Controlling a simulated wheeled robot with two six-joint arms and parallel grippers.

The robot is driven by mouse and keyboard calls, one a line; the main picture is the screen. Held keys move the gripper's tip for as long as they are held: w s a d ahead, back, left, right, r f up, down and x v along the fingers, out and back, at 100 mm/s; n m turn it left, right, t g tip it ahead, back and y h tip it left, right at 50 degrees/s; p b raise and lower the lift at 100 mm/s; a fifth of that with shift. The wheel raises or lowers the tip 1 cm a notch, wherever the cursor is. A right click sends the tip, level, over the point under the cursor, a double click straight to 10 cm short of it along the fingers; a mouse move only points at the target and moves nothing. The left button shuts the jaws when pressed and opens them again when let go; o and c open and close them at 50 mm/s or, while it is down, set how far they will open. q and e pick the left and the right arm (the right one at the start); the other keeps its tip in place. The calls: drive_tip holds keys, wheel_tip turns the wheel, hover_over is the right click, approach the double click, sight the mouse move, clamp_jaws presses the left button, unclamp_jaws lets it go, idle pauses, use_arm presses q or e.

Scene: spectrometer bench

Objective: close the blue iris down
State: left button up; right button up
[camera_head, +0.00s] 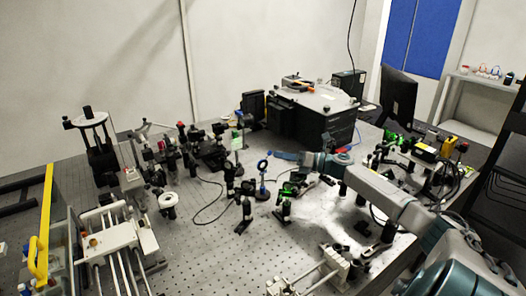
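The blue iris (262,165) stands upright on a post with a blue base, near the middle of the optical bench (200,255). My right arm reaches in from the lower right. Its gripper (274,154) is just above and to the right of the iris, its end close to the ring. Whether it touches the iris, and whether its fingers are apart, is too small to tell. The iris's lever and the size of its opening cannot be made out. My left gripper is not in view.
Black post mounts (244,214) and green-lit optics (287,190) stand close around the iris. A large black box with a grey top (312,97) is behind it. A monitor (397,95) stands at the right. The bench's front left middle is clear.

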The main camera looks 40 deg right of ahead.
drive_tip(key=p+x, duration=0.2)
drive_tip(key=x, duration=0.3)
drive_tip(key=shift+w+a+r, duration=0.1)
drive_tip(key=shift+w+a, duration=0.05)
drive_tip(key=shift+w, duration=0.2)
drive_tip(key=shift+w+a, duration=0.3)
drive_tip(key=shift+w, duration=0.1)
clamp_jaws()
